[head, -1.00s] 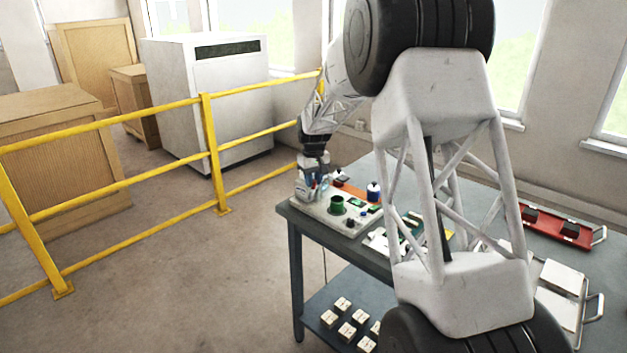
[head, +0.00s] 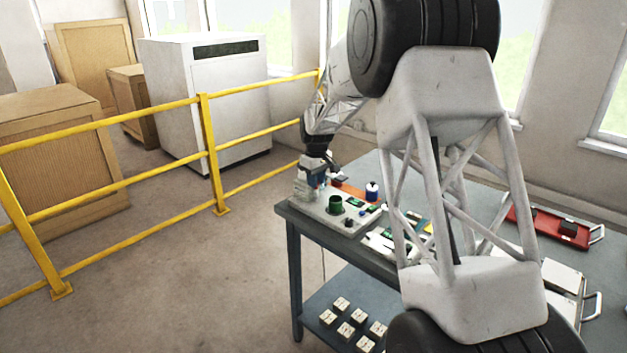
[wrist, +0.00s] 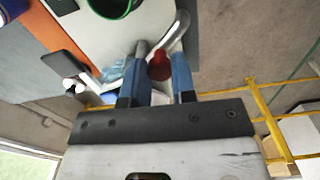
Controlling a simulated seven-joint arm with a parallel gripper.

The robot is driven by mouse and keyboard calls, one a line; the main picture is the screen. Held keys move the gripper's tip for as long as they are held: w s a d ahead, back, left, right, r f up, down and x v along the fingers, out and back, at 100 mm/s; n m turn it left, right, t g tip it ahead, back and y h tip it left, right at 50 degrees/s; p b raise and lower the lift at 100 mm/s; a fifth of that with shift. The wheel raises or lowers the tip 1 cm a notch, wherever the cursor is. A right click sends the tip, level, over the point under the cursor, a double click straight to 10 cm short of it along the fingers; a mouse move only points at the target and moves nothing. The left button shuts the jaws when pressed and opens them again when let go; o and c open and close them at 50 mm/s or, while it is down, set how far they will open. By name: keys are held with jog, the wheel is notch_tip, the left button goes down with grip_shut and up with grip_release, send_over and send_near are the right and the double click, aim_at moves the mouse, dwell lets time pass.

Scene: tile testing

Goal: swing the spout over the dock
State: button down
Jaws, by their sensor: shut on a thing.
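My gripper (head: 316,180) is at the far left corner of the bench, low over the white board (head: 328,214). In the wrist view my gripper (wrist: 160,52) has its two blue fingers on either side of a red knob (wrist: 159,67), closed on it. A curved, shiny grey piece (wrist: 180,30), which looks like the spout, shows beside the right fingertip; its join with the knob is hidden. A green round cup (head: 336,203) stands on the board, apart from the fingers, and shows at the top of the wrist view (wrist: 110,6). I cannot tell which part is the dock.
A blue-topped post (head: 372,190) and an orange strip (head: 352,190) are right of my gripper. A red tray (head: 548,229) lies farther right on the bench. Several pale blocks (head: 341,304) sit on the lower shelf. A yellow railing (head: 210,140) stands left of the bench.

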jog(key=d+n, duration=0.1)
jog(key=n, duration=0.2)
jog(key=w+d+n, duration=0.1)
jog(key=n, duration=0.2)
jog(key=d+n, duration=0.2)
jog(key=n, duration=0.1)
jog(key=shift+w+n, duration=0.3)
jog(key=shift+n, duration=0.1)
jog(key=c, duration=0.9)
grip_release()
jog(key=shift+r, duration=3.9)
